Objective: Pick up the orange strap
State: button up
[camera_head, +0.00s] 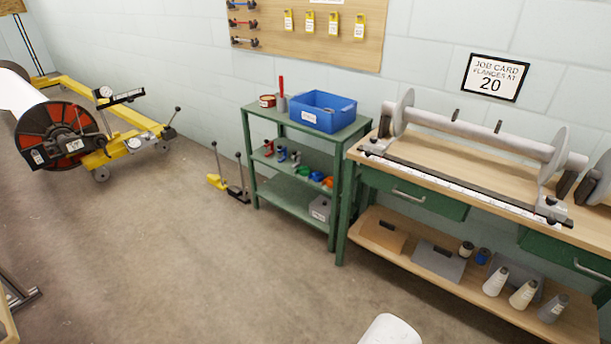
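A small orange item (328,182), which looks like the orange strap, lies at the right end of the middle shelf of a green shelf unit (293,183). A green item and a blue item (316,176) lie close to its left. It is too small to make out its exact shape, and the unit's right front post stands close beside it. My gripper is not in view. A white rounded part at the bottom edge may be part of my arm.
A blue bin (322,111) stands on the unit's top. A wooden workbench (450,162) with a long roller adjoins it on the right. Yellow-handled jacks (228,183) stand on the floor to its left. The floor (190,270) in front is clear.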

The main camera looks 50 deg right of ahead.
aim_at(328, 181)
jog(key=z, duration=1.3)
